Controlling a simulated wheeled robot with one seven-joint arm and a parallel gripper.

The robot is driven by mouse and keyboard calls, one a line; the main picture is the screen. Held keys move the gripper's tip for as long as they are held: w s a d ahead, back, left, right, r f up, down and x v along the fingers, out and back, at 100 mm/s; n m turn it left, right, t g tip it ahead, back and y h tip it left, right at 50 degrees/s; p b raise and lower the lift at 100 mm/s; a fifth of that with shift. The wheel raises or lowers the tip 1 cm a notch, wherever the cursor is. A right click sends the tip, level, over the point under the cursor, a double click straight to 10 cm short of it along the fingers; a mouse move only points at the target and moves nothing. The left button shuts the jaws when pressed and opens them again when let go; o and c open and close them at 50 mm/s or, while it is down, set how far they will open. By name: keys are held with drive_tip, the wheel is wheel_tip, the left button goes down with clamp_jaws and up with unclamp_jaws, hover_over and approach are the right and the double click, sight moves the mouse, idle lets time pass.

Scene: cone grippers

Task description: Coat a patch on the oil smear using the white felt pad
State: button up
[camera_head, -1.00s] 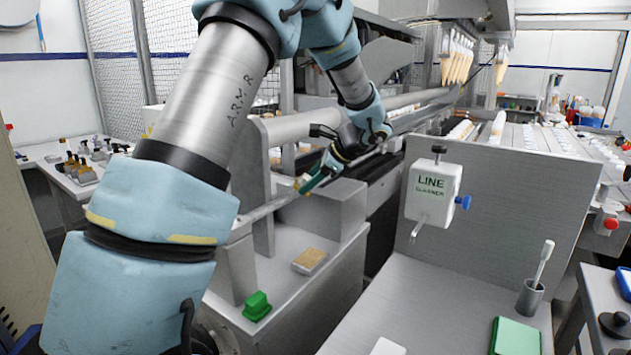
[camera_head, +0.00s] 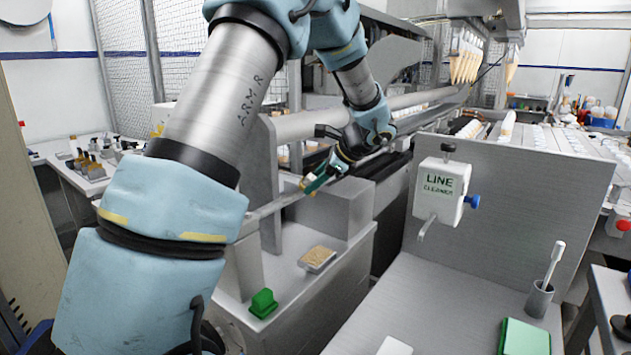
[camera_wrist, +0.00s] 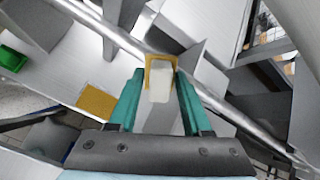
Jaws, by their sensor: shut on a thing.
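My gripper (camera_head: 316,180) has teal fingers and is at the long metal bar (camera_head: 283,202). In the wrist view (camera_wrist: 160,95) the fingers are shut on a small white block with a tan edge, apparently the white felt pad (camera_wrist: 160,80). The pad's far end overlaps the bar in that view; I cannot tell whether they touch. A shallow tray with a tan surface (camera_head: 318,258) lies on the grey ledge below; its tan surface also shows in the wrist view (camera_wrist: 97,102). I cannot make out an oil smear on the bar.
A green block (camera_head: 263,302) sits on the ledge near the tray. A white LINE CLEANER box (camera_head: 441,190) hangs on the metal panel at the right. A cup with a white-tipped brush (camera_head: 540,298) and a green pad (camera_head: 525,337) stand on the shelf below. Grey uprights flank the bar.

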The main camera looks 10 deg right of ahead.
drive_tip(key=shift+w+a+f+b, duration=0.3)
drive_tip(key=shift+w+a+f, duration=0.05)
drive_tip(key=shift+f, duration=0.2)
drive_tip(key=shift+w+d+p, duration=2.25)
drive_tip(key=shift+w+d, duration=0.6)
drive_tip(key=shift+d, duration=0.15)
drive_tip(key=shift+a, duration=0.1)
drive_tip(key=shift+s+a+f, duration=0.1)
drive_tip(key=shift+s+a, duration=0.1)
drive_tip(key=shift+s+a+b, duration=1.15)
drive_tip(key=shift+s+a, duration=1.5)
drive_tip(key=shift+a, duration=0.1)
drive_tip(key=shift+r, duration=0.2)
